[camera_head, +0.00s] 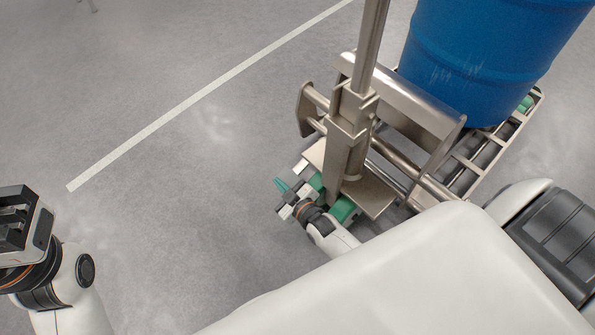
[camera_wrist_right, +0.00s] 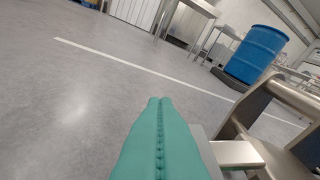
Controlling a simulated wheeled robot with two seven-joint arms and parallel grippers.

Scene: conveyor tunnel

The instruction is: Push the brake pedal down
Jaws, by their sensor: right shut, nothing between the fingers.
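A metal hand truck (camera_head: 348,130) with a tall post stands right of centre in the head view. A pale metal tab (camera_head: 301,168) juts from its base plate and seems to be the brake pedal. The tab also shows right of my fingers in the right wrist view (camera_wrist_right: 237,153). My right gripper (camera_head: 281,185) is low beside the base, its green fingers shut and empty. The fingertips are just left of and below the tab in the head view, apparently apart from it. My left gripper (camera_head: 18,218) is at the left edge, far from the truck; its fingers are unclear.
A blue drum (camera_head: 485,60) stands behind the truck on a roller conveyor (camera_head: 490,155). Another blue drum (camera_wrist_right: 262,50) and a table (camera_wrist_right: 190,12) are farther off. The floor on the left is clear, with a white line (camera_head: 200,97).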

